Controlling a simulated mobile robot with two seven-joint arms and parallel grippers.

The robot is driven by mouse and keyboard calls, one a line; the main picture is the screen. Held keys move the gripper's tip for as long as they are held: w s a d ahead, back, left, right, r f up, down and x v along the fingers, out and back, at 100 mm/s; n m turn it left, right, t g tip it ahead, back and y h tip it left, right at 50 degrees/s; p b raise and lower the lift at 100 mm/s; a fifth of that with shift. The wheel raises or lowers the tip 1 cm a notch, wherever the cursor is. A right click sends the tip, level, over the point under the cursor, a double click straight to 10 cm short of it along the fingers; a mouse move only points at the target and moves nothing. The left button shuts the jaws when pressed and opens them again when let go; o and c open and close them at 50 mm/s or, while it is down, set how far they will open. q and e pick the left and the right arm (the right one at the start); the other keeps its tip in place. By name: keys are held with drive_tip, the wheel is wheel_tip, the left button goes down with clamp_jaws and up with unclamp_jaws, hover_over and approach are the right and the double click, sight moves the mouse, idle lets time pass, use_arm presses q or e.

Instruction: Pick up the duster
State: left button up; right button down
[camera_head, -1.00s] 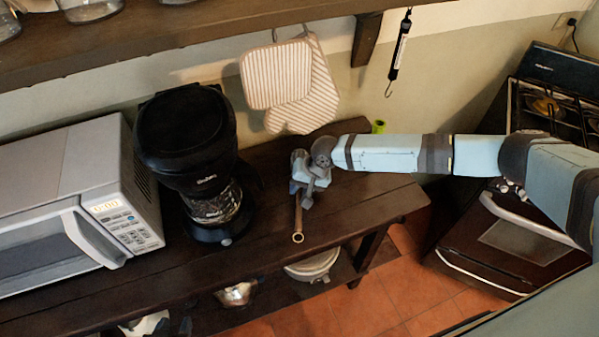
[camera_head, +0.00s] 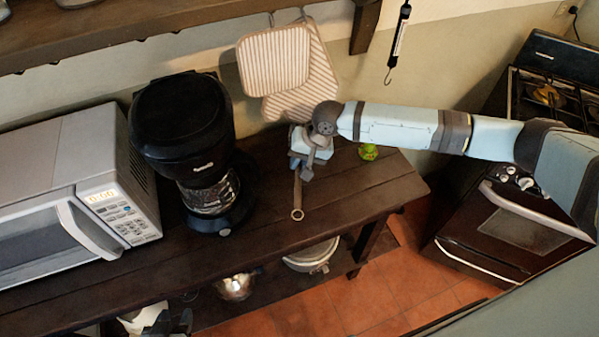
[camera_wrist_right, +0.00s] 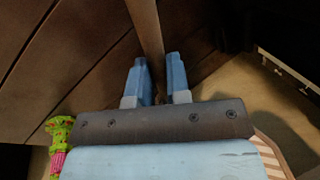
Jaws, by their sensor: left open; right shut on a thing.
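A brown rod-like handle with a ring at its near end (camera_head: 297,200), apparently the duster's, is over the dark wooden table. My right gripper (camera_head: 300,165) is shut on it. In the right wrist view the handle (camera_wrist_right: 147,30) runs between the two blue fingers (camera_wrist_right: 160,82). The rest of it is hidden by the gripper, and no duster head shows on it. I cannot tell how far it is off the table.
A green thing (camera_head: 368,151) is on the table (camera_head: 385,185) beside my right arm; green and pink (camera_wrist_right: 60,135) in the wrist view. A coffee maker (camera_head: 180,120) and microwave (camera_head: 60,190) stand left. Striped mitts (camera_head: 275,62) hang behind. A stove (camera_head: 515,230) is right.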

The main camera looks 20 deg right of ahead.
drive_tip(key=s+b, duration=0.1)
drive_tip(key=s, duration=1.8)
drive_tip(key=shift+s+d+f+b, duration=0.2)
drive_tip(key=shift+s+d+b, duration=0.05)
drive_tip(key=shift+d+b, duration=0.1)
drive_tip(key=c, duration=1.7)
unclamp_jaws()
clamp_jaws()
drive_tip(key=shift+w, duration=0.15)
